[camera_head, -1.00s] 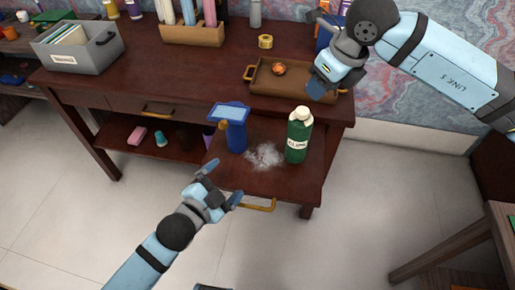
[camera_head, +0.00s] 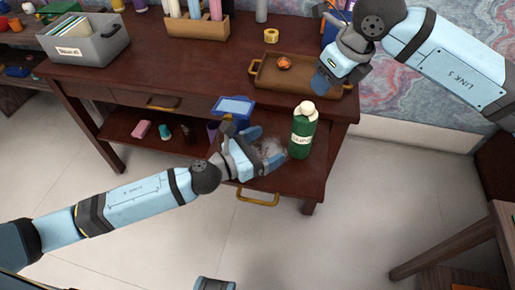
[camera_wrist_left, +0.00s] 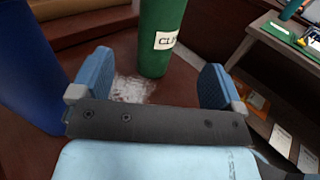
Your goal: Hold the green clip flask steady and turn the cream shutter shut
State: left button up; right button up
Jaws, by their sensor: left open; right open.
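The green clip flask (camera_head: 301,139) stands upright on the pulled-out shelf, with a white label and the cream shutter (camera_head: 305,109) on top. My left gripper (camera_head: 269,150) is open just left of the flask, its fingers pointing toward it and apart from it. In the left wrist view the flask (camera_wrist_left: 160,35) stands ahead, beyond and between the two open fingers (camera_wrist_left: 156,78); its top is out of that view. My right gripper (camera_head: 326,52) is open and empty, above the tray behind the flask.
A whitish patch (camera_wrist_left: 130,90) lies on the shelf. A brown tray (camera_head: 262,83) holds an orange item (camera_head: 284,63).

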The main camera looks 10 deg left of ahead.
aim_at(294, 132)
pick_arm(q)
jog(key=x, duration=1.1)
jog(key=shift+w+d, duration=0.15)
jog(key=shift+d, duration=0.05)
